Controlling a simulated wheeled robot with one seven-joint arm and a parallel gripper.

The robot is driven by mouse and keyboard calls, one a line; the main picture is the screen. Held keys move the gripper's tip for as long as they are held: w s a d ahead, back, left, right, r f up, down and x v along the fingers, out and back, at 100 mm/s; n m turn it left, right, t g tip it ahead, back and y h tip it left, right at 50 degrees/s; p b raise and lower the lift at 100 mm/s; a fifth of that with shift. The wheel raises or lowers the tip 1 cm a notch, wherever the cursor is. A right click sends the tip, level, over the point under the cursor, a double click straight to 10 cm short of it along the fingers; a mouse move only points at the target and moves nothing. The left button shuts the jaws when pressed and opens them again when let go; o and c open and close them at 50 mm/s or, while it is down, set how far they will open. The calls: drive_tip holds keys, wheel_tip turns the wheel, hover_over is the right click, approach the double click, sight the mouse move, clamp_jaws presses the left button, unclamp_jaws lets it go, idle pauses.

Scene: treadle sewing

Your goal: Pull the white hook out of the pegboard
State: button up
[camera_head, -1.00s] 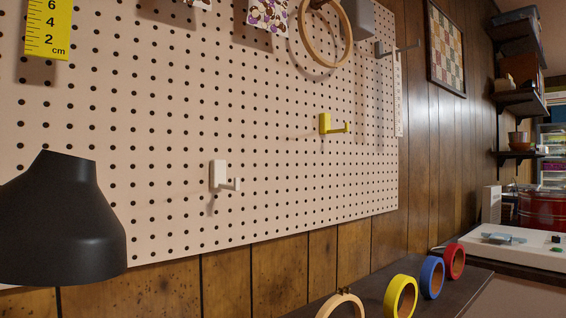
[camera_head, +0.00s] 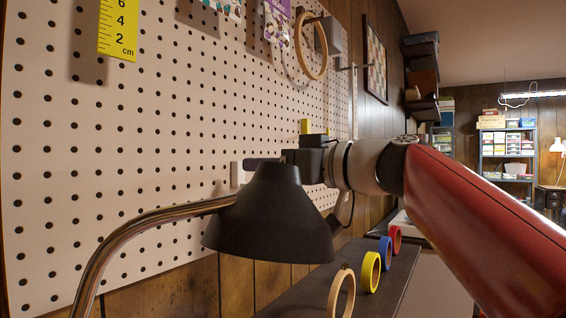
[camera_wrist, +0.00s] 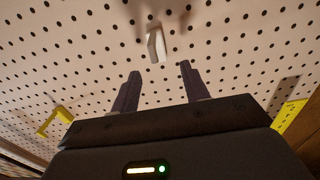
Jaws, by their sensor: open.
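The white hook (camera_head: 236,174) is in the pegboard (camera_head: 130,150), left of my gripper in the head view; the lamp and gripper hide part of it. In the wrist view the white hook (camera_wrist: 156,46) is at the top centre, just beyond the fingertips. My gripper (camera_head: 262,162) is close to the board. In the wrist view its two dark fingers (camera_wrist: 160,72) stand apart with nothing between them. The hook appears roughly in line with the gap, and I see no contact.
A black lamp (camera_head: 268,215) on a metal arm stands in front of the board, just below my gripper. A yellow hook (camera_wrist: 54,122) and a yellow ruler (camera_head: 119,28) are on the board. A wooden hoop (camera_head: 323,50) hangs higher up. Tape rolls (camera_head: 370,272) stand below.

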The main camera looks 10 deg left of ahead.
drive_tip(key=shift+p+x, duration=0.5)
drive_tip(key=shift+x, duration=1.75)
clamp_jaws()
drive_tip(key=shift+s+d+b, duration=0.15)
drive_tip(key=shift+d+b, duration=0.15)
drive_tip(key=shift+d, duration=0.15)
drive_tip(key=shift+s+d, duration=0.1)
drive_tip(key=shift+d, duration=0.2)
drive_tip(key=shift+s+d+b, duration=0.25)
drive_tip(key=shift+d+b, duration=0.25)
drive_tip(key=shift+b+v, duration=1.2)
drive_tip(key=shift+v, duration=1.25)
